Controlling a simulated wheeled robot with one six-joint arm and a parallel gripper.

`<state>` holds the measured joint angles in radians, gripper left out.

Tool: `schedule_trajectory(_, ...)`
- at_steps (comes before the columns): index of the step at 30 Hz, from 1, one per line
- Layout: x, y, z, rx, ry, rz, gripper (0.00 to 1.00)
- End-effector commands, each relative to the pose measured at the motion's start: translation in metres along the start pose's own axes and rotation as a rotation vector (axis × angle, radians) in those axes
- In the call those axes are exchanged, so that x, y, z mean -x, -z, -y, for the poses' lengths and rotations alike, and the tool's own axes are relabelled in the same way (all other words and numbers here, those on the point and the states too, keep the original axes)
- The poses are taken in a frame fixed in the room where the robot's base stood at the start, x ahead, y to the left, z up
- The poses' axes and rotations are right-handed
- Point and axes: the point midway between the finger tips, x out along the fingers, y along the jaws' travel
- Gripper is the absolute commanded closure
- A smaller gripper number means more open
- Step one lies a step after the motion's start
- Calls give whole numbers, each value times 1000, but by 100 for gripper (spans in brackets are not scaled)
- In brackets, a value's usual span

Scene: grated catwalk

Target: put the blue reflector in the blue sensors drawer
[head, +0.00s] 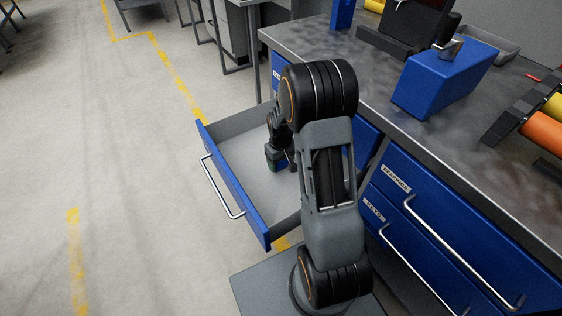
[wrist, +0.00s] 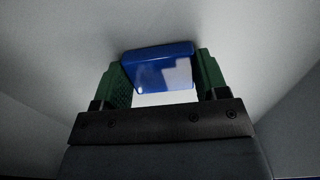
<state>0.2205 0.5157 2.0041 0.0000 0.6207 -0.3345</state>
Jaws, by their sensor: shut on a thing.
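The blue reflector (wrist: 160,68) is a small glossy blue block, seen in the wrist view between the green fingers of my gripper (wrist: 162,80). My gripper is shut on it. In the head view my gripper (head: 275,158) is down inside the open blue drawer (head: 240,200), over its pale grey floor, and my arm hides part of the drawer. The reflector is mostly hidden in the head view. I cannot tell whether it touches the drawer floor. The open drawer's label is not readable from here.
A steel-topped workbench (head: 395,130) stands on the right, with a blue vise-like block (head: 445,75) and orange and yellow rolls (head: 545,130) on it. Shut blue drawers (head: 440,235) with bar handles are at the lower right. The floor (head: 110,180) at left is clear.

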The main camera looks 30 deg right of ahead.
Motion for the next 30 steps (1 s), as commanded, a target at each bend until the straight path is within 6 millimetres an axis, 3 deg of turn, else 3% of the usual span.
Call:
schedule_trajectory(8, -4, 0, 0, 0, 0, 1, 56)
schedule_trajectory(9, -4, 0, 0, 0, 0, 1, 30)
schedule_trajectory(16, -3, 0, 0, 0, 0, 1, 8)
schedule_trajectory(24, -1, 0, 0, 0, 0, 0, 7)
schedule_trajectory(30, 24, 0, 0, 0, -1, -3, 7)
